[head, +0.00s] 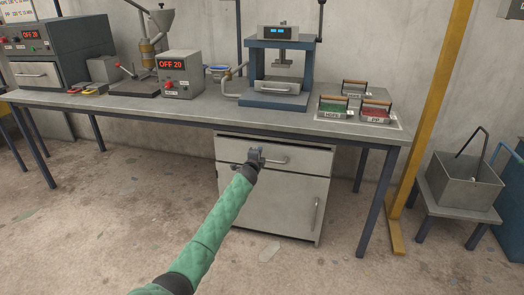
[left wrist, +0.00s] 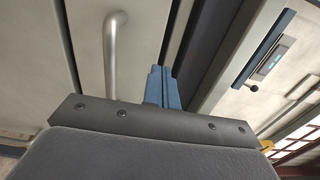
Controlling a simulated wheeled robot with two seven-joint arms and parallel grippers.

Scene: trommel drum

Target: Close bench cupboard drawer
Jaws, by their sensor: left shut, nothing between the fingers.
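The grey bench cupboard (head: 270,205) stands under the bench, with a drawer (head: 305,157) above a door. A dark gap runs along the drawer's top edge; I cannot tell how far out the drawer stands. The drawer has a horizontal metal bar handle (head: 277,161). My left gripper (head: 254,153) is in front of the drawer and covers the left part of the handle. In the left wrist view its blue fingers (left wrist: 159,88) are shut and empty, beside a metal bar handle (left wrist: 112,50). Contact with the drawer front cannot be told. My right gripper is not in view.
The bench top (head: 215,108) overhangs the cupboard and carries a press (head: 278,70), a control box (head: 181,75) and a tray (head: 335,121) of small bins. A bench leg (head: 378,200) and yellow post (head: 433,120) stand right. The floor in front is mostly clear.

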